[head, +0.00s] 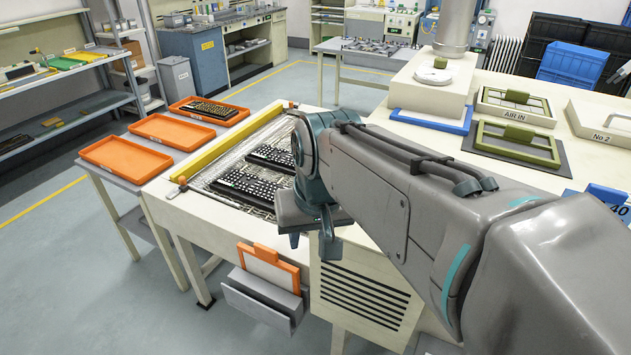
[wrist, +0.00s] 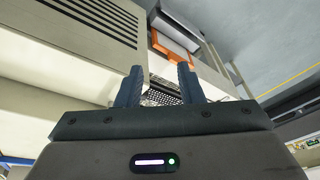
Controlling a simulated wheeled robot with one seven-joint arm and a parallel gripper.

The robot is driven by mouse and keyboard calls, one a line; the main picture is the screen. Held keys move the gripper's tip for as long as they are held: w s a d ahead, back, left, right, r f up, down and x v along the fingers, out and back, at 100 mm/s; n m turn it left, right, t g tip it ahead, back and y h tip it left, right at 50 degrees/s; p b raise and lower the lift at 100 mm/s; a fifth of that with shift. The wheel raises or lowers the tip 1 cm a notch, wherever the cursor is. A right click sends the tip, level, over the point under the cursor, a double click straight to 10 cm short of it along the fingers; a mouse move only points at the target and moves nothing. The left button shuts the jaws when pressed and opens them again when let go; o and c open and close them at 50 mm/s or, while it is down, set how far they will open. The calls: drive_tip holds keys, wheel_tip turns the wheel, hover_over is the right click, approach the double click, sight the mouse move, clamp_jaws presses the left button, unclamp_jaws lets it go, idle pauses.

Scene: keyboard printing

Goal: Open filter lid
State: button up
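No part in view is labelled as the filter lid. An orange-framed white panel (head: 268,264) stands in a grey holder (head: 262,299) on the front of the machine. It also shows in the wrist view as an orange frame (wrist: 178,50). My gripper (head: 314,240) hangs beside the machine front, right of the orange panel. In the wrist view its fingers (wrist: 160,90) are apart with nothing between them.
Dark keyboards (head: 254,186) lie on the machine's mesh bed, which has a yellow bar (head: 228,143) along its left. A vented cabinet (head: 362,294) is close to my gripper. Orange trays (head: 126,157) stand at left. The floor in front left is clear.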

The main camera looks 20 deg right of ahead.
drive_tip(key=w+d+r+m+g+y+b, duration=0.1)
drive_tip(key=w+d+r+m+b, duration=0.1)
drive_tip(key=w+d+r+m, duration=0.35)
drive_tip(key=w+d+r+m+b, duration=0.1)
drive_tip(key=w+d+r+m, duration=0.15)
drive_tip(key=d+r, duration=0.45)
drive_tip(key=x, duration=0.9)
drive_tip(key=s+x, duration=0.1)
drive_tip(key=x, duration=0.4)
drive_tip(key=shift+d+f, duration=0.25)
drive_tip(key=shift+c, duration=0.3)
clamp_jaws()
